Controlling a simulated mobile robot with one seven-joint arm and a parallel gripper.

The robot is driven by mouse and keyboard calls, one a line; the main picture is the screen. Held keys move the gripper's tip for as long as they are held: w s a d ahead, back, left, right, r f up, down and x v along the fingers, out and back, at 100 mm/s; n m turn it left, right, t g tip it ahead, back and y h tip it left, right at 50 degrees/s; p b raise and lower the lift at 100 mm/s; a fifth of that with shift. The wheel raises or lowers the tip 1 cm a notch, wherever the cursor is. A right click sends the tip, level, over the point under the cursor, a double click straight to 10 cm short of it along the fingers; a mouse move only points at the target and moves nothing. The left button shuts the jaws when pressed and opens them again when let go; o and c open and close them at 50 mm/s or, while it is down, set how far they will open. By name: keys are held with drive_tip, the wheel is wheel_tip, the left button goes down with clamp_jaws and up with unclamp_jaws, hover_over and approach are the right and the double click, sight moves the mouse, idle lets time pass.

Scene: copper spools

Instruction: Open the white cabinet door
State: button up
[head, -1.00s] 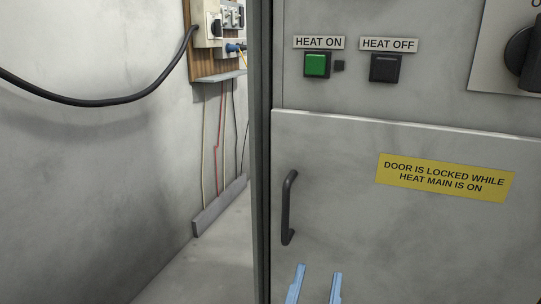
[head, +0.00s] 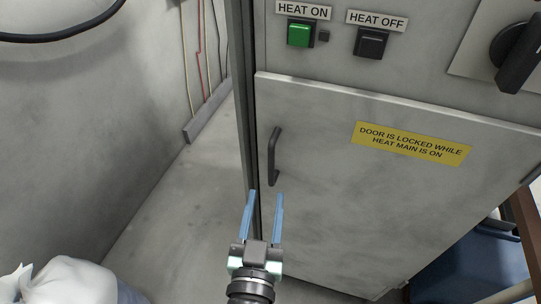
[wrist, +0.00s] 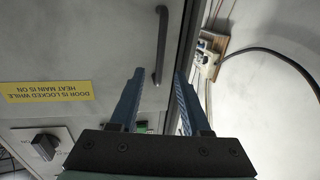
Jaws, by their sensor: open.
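The white-grey cabinet door (head: 330,210) fills the lower part of the cabinet and looks shut. Its dark vertical handle (head: 273,157) is near the door's left edge. My gripper (head: 264,194) is open and empty, its two blue fingers pointing up toward the handle from just below it in the head view. In the wrist view, which is upside down, the handle (wrist: 161,45) lies beyond the fingertips (wrist: 160,72), roughly in line with the gap between them. I see no contact with the handle.
Above the door are a lit green HEAT ON button (head: 299,34), a dark HEAT OFF button (head: 370,43) and a rotary switch (head: 515,52). A yellow label (head: 412,143) says the door is locked while heat main is on. White bags (head: 70,282) lie at lower left; floor (head: 175,210) left of the cabinet is clear.

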sight(271, 167)
drive_tip(key=w, duration=0.3)
drive_tip(key=w+p, duration=0.1)
drive_tip(key=w, duration=0.2)
drive_tip(key=w+d+p, duration=0.1)
drive_tip(key=w, duration=0.2)
drive_tip(key=shift+w, duration=0.3)
clamp_jaws()
idle(1.0)
